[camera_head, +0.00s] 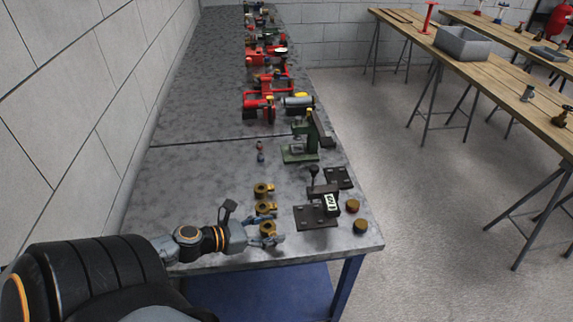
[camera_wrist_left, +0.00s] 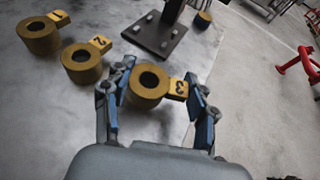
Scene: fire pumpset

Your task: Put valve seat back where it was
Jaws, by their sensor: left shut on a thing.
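My left gripper (camera_wrist_left: 160,86) is shut on a brass ring-shaped valve seat with a yellow tag marked 3 (camera_wrist_left: 146,88); one finger is on each side of it. In the head view, my left gripper (camera_head: 266,240) is at the near end of the grey table, around this nearest valve seat (camera_head: 267,228). I cannot tell whether the seat touches the tabletop. Two similar valve seats stand in a row beyond it: the one marked 2 (camera_wrist_left: 80,64) and the farthest one, its tag partly blurred (camera_wrist_left: 40,36). My right gripper is out of view.
A dark metal plate with a post (camera_head: 316,216) stands right of the row, with two brass round pieces (camera_head: 352,206) (camera_head: 360,226) near the table's right edge. A green press (camera_head: 299,152) and red equipment stand farther back. The grey tabletop (camera_head: 205,165) left of the row is clear.

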